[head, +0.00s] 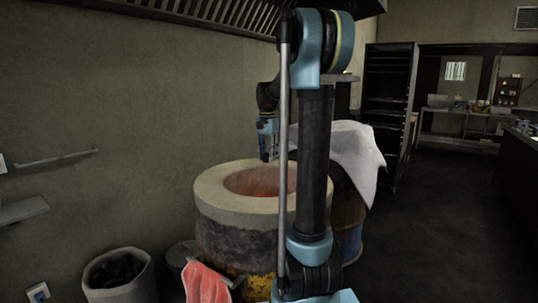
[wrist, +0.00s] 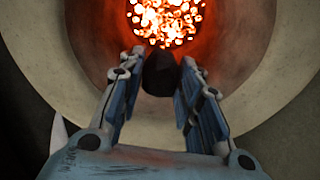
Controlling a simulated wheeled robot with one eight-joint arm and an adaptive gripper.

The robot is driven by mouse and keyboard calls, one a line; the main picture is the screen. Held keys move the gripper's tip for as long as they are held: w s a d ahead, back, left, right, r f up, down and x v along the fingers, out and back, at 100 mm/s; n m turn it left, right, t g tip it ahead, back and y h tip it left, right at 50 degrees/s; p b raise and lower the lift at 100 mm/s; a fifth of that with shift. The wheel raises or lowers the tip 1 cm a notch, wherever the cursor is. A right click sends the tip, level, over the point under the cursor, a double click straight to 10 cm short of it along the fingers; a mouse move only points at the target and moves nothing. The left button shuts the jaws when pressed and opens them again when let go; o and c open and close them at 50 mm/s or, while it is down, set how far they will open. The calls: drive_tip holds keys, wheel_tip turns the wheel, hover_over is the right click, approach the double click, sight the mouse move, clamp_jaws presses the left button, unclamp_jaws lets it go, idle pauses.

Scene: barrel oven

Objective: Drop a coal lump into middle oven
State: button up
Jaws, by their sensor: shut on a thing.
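A black coal lump (wrist: 160,74) sits between the fingertips of my gripper (wrist: 161,62) in the wrist view. The fingers are shut on it. Below it is the round mouth of a barrel oven (wrist: 248,62), with glowing orange embers (wrist: 165,20) at the bottom. In the head view the oven (head: 216,190) has a thick pale rim and a reddish inside. My gripper (head: 268,152) points down over the back part of its mouth. My own arm hides part of the oven's right side. The lump cannot be made out in the head view.
A pale bin of coal (head: 118,270) stands at the lower left. A red cloth (head: 205,284) hangs at the oven's front. Another barrel (head: 347,205), draped with a white cloth (head: 352,148), stands behind right. A hood (head: 215,12) hangs above. The floor at right is clear.

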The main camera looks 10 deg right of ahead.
drive_tip(key=shift+f, duration=2.6)
drive_tip(key=o, duration=1.1)
drive_tip(key=shift+r, duration=0.15)
wheel_tip(320, 180, up, 12)
drive_tip(key=shift+w+a+f, duration=0.1)
drive_tip(key=shift+f, duration=0.05)
